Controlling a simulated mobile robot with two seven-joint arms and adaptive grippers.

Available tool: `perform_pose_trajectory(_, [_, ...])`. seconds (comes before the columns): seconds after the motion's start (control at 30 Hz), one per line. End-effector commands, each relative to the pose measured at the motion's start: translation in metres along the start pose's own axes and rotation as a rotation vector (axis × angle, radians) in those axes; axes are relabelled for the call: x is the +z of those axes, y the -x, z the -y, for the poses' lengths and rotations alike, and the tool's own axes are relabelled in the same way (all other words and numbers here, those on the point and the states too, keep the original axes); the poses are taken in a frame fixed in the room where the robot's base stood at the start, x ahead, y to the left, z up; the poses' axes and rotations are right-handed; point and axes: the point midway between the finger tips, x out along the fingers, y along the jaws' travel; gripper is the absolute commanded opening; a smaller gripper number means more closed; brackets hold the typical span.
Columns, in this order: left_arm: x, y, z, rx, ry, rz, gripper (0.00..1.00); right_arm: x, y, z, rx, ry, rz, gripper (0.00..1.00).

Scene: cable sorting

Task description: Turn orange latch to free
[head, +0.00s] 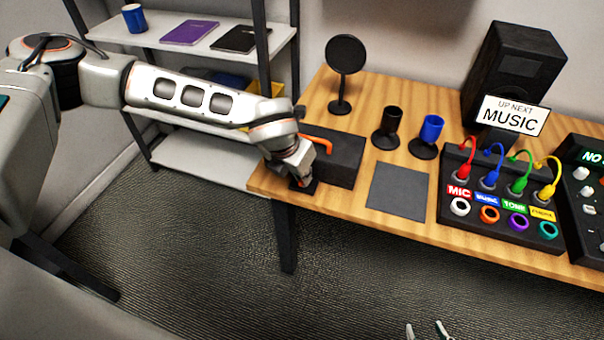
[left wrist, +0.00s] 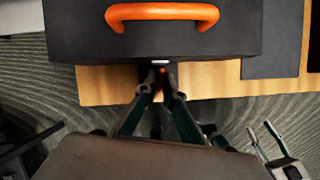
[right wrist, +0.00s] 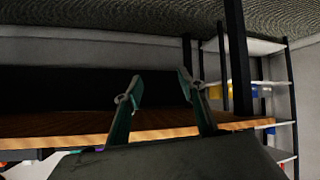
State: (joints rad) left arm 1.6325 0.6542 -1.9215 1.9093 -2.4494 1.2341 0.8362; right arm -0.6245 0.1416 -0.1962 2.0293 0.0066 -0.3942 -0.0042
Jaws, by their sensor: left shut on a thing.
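A black box (head: 345,160) with an orange handle (head: 318,143) on top sits at the table's left end; the left wrist view shows the box (left wrist: 240,35) and handle (left wrist: 162,12) from above. My left gripper (head: 303,182) is at the box's front edge, below the handle and apart from it. In the left wrist view its fingertips (left wrist: 160,78) are close together on a small part at the box's front, with an orange glint between them. This looks like the orange latch (left wrist: 160,70), mostly hidden by the fingers. My right gripper (right wrist: 158,88) is open and empty.
The wooden table (head: 285,180) holds a grey mat (head: 398,190), a black cup (head: 387,125), a blue cup (head: 432,128), a round black stand (head: 345,55) and a cable panel (head: 480,225) with coloured plugs. A shelf (head: 200,160) stands behind my left arm.

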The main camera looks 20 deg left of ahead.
Motion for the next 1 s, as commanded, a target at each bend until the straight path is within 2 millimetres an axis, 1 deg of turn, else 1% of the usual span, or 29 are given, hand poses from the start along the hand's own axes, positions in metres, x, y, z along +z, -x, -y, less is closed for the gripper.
perform_pose_trajectory(0.03, [-0.0003,0.0017,-0.0018,-0.016,-0.034,-0.001,0.0,-0.003,0.0018,0.0002,-0.001,-0.002,-0.002,0.4])
perform_pose_trajectory(0.23, [-0.0001,0.0012,-0.0032,-0.089,-0.208,-0.001,0.0,0.0002,0.0055,0.0048,-0.01,-0.009,0.01,0.4])
perform_pose_trajectory(0.43, [0.0001,0.0003,-0.005,-0.161,-0.382,-0.003,0.0,-0.0027,0.01,0.0074,-0.015,-0.015,0.01,0.4])
perform_pose_trajectory(0.63, [0.0012,-0.0003,-0.0059,-0.235,-0.556,-0.003,0.0,-0.0058,0.011,0.0069,-0.016,-0.019,0.007,0.4])
perform_pose_trajectory(1.0, [0.0021,-0.0024,-0.0071,-0.35,-0.835,-0.004,0.0,-0.0026,0.0091,0.007,-0.016,-0.02,0.011,0.4])
